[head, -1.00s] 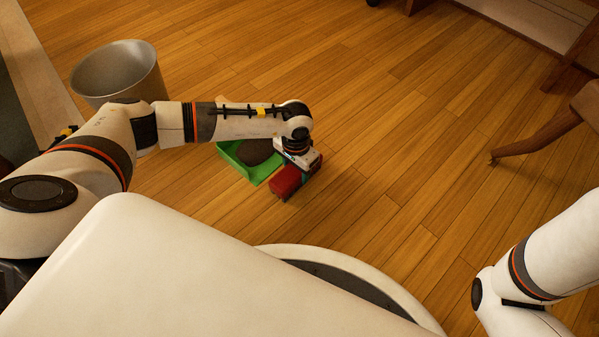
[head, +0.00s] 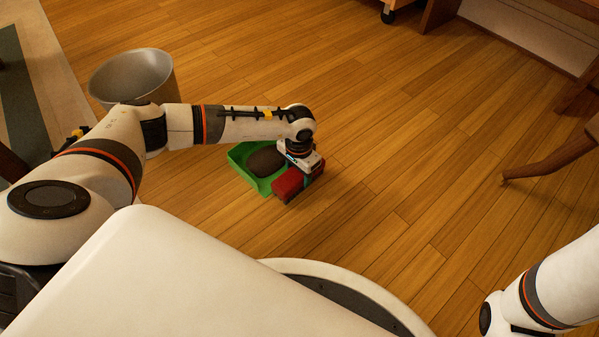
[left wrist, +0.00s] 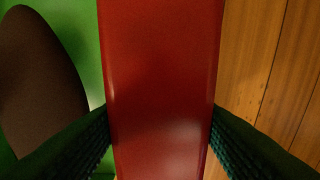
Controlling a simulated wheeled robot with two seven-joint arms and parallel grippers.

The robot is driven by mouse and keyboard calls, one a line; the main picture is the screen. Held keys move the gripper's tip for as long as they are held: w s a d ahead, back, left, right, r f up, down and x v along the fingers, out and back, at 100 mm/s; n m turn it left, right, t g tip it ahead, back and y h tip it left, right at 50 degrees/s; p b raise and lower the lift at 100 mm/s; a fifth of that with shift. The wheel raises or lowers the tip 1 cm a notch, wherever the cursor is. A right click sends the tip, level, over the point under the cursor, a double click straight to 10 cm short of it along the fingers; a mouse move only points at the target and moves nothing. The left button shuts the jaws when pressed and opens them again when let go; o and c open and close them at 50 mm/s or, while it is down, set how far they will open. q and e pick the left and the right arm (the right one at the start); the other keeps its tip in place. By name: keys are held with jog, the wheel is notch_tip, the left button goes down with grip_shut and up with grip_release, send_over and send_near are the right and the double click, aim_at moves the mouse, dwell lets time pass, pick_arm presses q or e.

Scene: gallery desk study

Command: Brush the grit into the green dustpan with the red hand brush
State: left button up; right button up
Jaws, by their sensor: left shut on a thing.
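The green dustpan (head: 245,166) lies on the wooden floor, with a dark brown patch of grit (head: 266,161) inside it. The grit (left wrist: 40,85) and the dustpan's green surface (left wrist: 78,25) also show at the left of the left wrist view. My left gripper (head: 308,172) is shut on the red hand brush (head: 289,184) at the dustpan's right side. In the left wrist view the red brush (left wrist: 162,80) lies between the two dark fingers. The bristles are hidden. My right gripper is out of view; only part of that arm shows at the lower right.
A grey metal bin (head: 131,75) stands at the upper left, behind my left arm. A wooden furniture leg (head: 545,162) stands at the right. A caster (head: 388,15) shows at the top. The floor (head: 400,130) right of the dustpan is clear.

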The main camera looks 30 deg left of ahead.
pick_arm(q)
jog(key=d+r+p, duration=0.3)
jog(key=r+p, duration=0.3)
jog(key=r, duration=0.1)
jog(key=shift+s, duration=0.4)
jog(key=shift+r, duration=0.1)
